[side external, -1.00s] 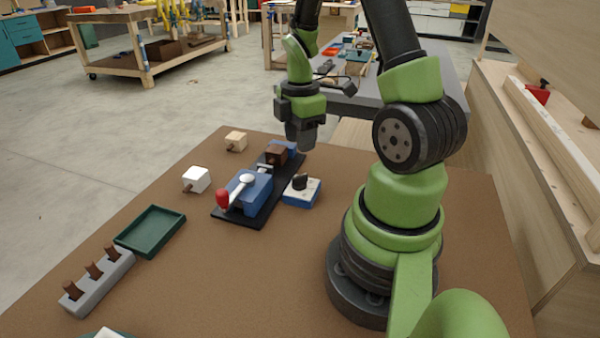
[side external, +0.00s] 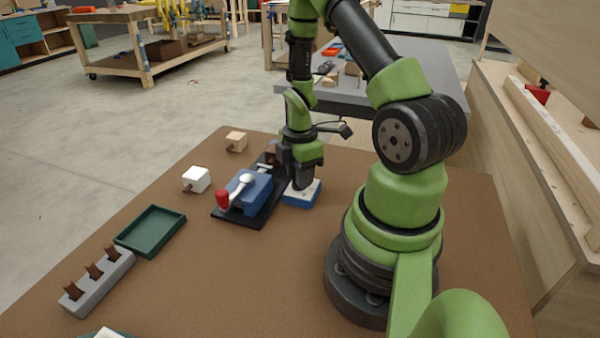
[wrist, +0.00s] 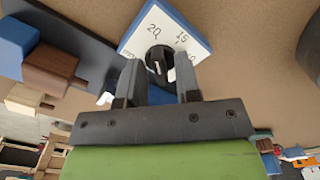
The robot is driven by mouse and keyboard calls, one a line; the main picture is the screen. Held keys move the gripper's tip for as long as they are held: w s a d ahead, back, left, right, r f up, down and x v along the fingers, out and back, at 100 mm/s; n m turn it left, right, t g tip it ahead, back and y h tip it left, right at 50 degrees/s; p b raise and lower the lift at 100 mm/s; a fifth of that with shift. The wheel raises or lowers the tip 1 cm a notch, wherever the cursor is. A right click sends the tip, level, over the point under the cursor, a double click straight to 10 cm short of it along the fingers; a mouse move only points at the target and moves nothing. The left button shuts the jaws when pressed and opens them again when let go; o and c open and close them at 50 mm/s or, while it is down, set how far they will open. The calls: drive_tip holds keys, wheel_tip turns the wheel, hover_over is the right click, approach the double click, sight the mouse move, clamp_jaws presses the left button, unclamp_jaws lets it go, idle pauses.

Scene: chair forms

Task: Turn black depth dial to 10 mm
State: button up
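The black depth dial (wrist: 158,60) sits on a white-topped blue box (side external: 301,198). In the wrist view the box top (wrist: 190,38) shows the marks 20 and 15; another mark is partly hidden behind the right finger. My gripper (wrist: 160,72) is open, with one finger on each side of the dial and gaps showing between them. A small white line shows on the dial, but I cannot tell exactly which mark it points to. In the side view my gripper (side external: 304,182) is low over the box and hides the dial.
A blue fixture (side external: 250,193) with a red-knobbed lever (side external: 223,199) stands on a black base just left of the dial box. A white block (side external: 196,179), a wooden block (side external: 236,141), a green tray (side external: 150,231) and a grey rack (side external: 98,282) lie farther left.

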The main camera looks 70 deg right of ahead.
clamp_jaws()
drive_tip(key=shift+m, duration=0.4)
drive_tip(key=m, duration=0.3)
drive_tip(key=shift+m, duration=0.4)
drive_tip(key=m, duration=0.4)
drive_tip(key=shift+a, duration=0.1)
drive_tip(key=m, duration=0.5)
drive_tip(key=shift+m, duration=0.4)
drive_tip(key=m, duration=0.5)
drive_tip(key=shift+w, duration=0.1)
drive_tip(key=shift+m, duration=0.4)
drive_tip(key=shift+o, duration=1.1)
unclamp_jaws()
